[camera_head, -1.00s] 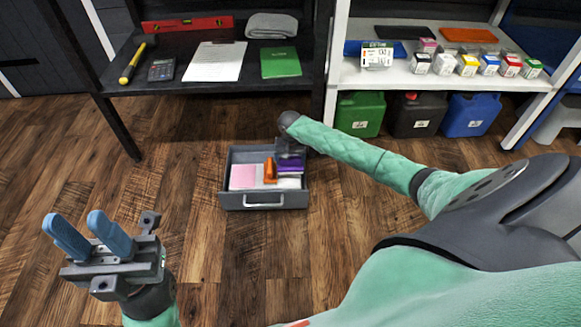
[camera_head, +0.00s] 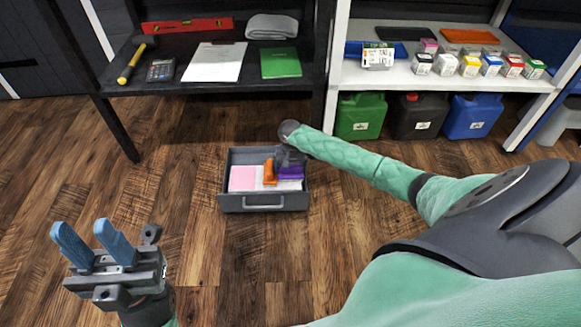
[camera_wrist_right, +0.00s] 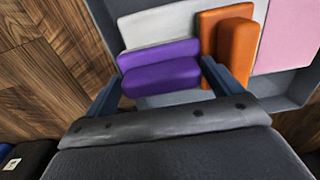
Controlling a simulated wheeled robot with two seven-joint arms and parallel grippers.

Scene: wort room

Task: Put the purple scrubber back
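The purple scrubber (camera_head: 291,172) is at the right side of the open grey drawer (camera_head: 264,203), beneath my right gripper (camera_head: 289,163). In the right wrist view the scrubber (camera_wrist_right: 160,68) spans the gap between the two fingers of my right gripper (camera_wrist_right: 162,72). The fingers meet its two ends, so the gripper looks shut on it. Whether the scrubber touches the drawer's floor I cannot tell. An orange scrubber (camera_wrist_right: 230,45) stands just beside it. My left gripper (camera_head: 93,243) is empty, fingers apart, over the floor at the lower left.
The drawer also holds a pink pad (camera_head: 242,178) and a white pad (camera_wrist_right: 165,25). Behind it stand a dark shelf (camera_head: 215,87) and a white shelf (camera_head: 440,78) with several small boxes. Green (camera_head: 360,115), black and blue canisters stand below. The floor left of the drawer is clear.

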